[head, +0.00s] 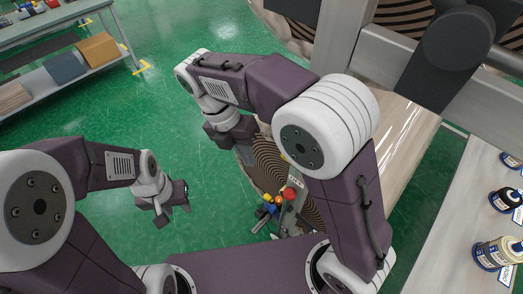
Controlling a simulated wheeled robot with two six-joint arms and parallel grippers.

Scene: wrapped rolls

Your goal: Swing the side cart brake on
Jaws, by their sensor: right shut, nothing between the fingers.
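My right gripper (246,154) is shut and empty. It points down beside the dark striped end of a wrapped roll (268,165), left of a small control panel. A red knob (290,194) stands on that panel, with small yellow and blue parts next to it. I cannot tell which part, if any, is the cart brake; my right arm hides much of this area. My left gripper (176,210) is over the green floor at the left, with its fingers apart and nothing between them.
A shelf table (60,28) with boxes on its lower shelf stands at the far left. A grey metal frame (400,75) crosses the upper right. A pale bench (440,245) with several labelled spools (496,252) is at the right. Green floor (100,110) is clear at left.

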